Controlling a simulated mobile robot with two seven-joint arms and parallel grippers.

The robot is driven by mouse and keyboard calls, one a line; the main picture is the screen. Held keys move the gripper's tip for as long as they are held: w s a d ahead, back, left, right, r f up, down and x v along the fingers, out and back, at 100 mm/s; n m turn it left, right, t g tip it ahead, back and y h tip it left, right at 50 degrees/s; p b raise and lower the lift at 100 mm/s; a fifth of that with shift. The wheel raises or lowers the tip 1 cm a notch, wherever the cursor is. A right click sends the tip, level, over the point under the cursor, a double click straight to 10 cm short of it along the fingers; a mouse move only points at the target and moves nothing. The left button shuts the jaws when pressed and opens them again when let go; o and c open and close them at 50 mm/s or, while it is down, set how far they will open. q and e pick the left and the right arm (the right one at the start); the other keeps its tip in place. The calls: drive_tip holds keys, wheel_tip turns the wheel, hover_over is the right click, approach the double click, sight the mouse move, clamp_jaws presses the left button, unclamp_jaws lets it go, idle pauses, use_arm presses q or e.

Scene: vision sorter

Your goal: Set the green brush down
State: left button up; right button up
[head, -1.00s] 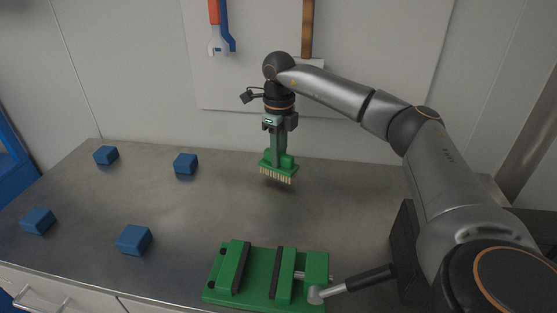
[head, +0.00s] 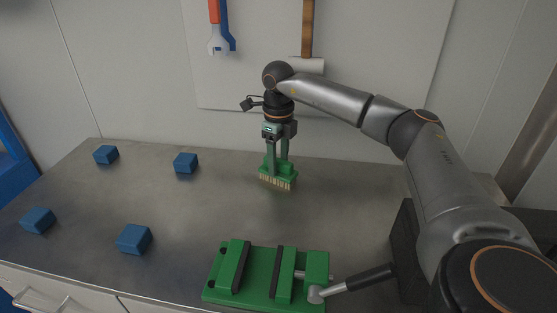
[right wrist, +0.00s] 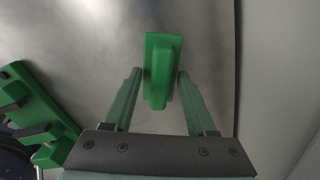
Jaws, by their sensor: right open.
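The green brush (head: 279,176) has pale bristles that point down, and it stands upright on the metal table toward the back. My right gripper (head: 276,160) is above it with its fingers open on either side of the brush's handle. In the right wrist view the brush (right wrist: 161,70) shows between the two fingertips of my right gripper (right wrist: 158,80), with a gap on each side. My left gripper is not in view.
A green vise (head: 262,290) with a dark handle sits at the table's front. Several blue blocks (head: 134,239) stand on the left of the table (head: 200,215). A wrench (head: 220,40) and a hammer (head: 307,35) hang on the back wall. The table's middle is clear.

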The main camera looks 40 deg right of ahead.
sight(278, 160)
wheel_tip(278, 160, up, 12)
drive_tip(key=shift+r+p, duration=0.2)
drive_tip(key=shift+p, duration=0.25)
